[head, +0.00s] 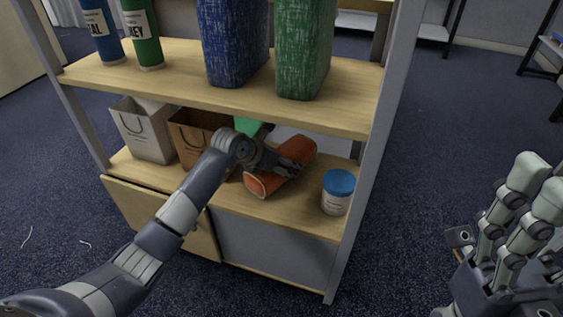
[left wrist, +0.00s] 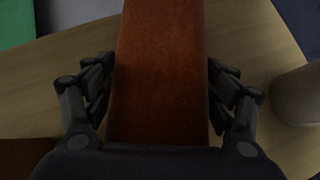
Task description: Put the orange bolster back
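The orange bolster (head: 296,152) is on the lower wooden shelf, lying at a slant between the paper bags and a blue-lidded jar. My left gripper (head: 277,163) reaches in over its middle. In the left wrist view the bolster (left wrist: 160,70) fills the space between the two fingers of my left gripper (left wrist: 161,85), which press close against both its sides. I cannot tell whether the bolster is lifted off the board. My right gripper (head: 520,225) is at the right, away from the shelf, with nothing seen in it; its fingertips point up.
The lower shelf (head: 300,216) also holds a white bag (head: 146,130), a brown bag (head: 192,135), a green item (head: 247,126) and the blue-lidded jar (head: 338,192). The upper shelf (head: 190,88) overhangs them with blue and green bolsters (head: 303,50). A grey post (head: 372,150) stands right of the jar.

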